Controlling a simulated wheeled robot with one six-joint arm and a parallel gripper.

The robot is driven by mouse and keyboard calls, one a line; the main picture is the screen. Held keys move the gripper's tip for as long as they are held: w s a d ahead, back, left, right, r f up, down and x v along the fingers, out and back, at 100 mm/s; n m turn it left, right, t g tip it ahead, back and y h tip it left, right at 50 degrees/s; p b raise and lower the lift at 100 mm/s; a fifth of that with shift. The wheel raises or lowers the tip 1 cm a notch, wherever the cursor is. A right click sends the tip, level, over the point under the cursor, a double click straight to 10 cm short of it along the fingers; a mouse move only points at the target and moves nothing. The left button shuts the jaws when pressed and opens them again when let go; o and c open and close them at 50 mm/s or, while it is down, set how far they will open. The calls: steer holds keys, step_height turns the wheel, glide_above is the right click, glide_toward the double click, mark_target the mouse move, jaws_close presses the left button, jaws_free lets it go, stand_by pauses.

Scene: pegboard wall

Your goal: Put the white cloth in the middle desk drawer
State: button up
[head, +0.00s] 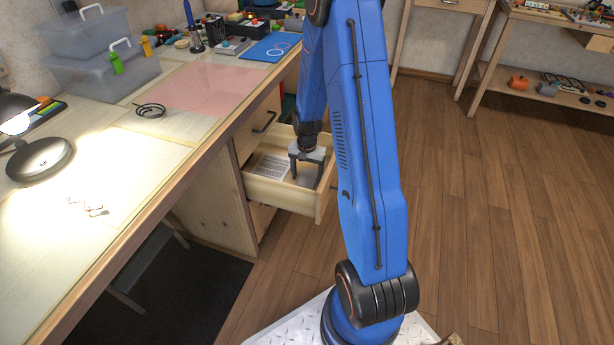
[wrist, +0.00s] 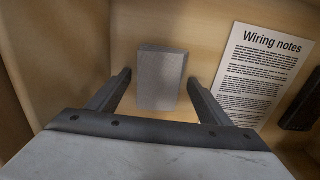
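The middle desk drawer (head: 279,201) is pulled out, between a closed drawer front with a dark handle above and another front below. My gripper (head: 306,176) points down into it; it also shows in the wrist view (wrist: 159,79). Its fingers are apart. Between and beyond the fingertips, a pale grey, rectangular folded-looking piece (wrist: 162,82) lies on the drawer floor, with a small gap to each finger. It may be the white cloth; its shade is grey here. No other white cloth is clearly visible.
A printed "Wiring notes" sheet (wrist: 262,72) lies in the drawer beside the grey piece, with a dark object (wrist: 298,103) at the right. The desk above holds a lamp (head: 38,155), clear bins (head: 98,75) and a black cable coil (head: 150,110). The floor to the right is clear.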

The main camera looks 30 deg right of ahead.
step_height(320, 180, up, 12)
step_height(320, 180, up, 10)
steer(key=n+t, duration=0.1)
steer(key=n, duration=0.1)
glide_above(307, 179)
steer(key=s+a, duration=0.4)
steer(key=a, duration=0.1)
steer(key=s+a+r+n+t, duration=0.1)
steer(key=s+a+r+n, duration=0.1)
steer(key=s+r, duration=0.3)
steer(key=s+a+r+n+t, duration=0.1)
steer(key=s+a+r+n, duration=0.2)
steer(key=s, duration=0.9)
steer(key=s+a+r+n+t, duration=0.1)
steer(key=s+a+r+n, duration=0.2)
steer(key=s+a+r, duration=0.2)
steer(key=s+r, duration=0.1)
steer(key=s, duration=0.2)
steer(key=shift+s+a+r+t, duration=0.4)
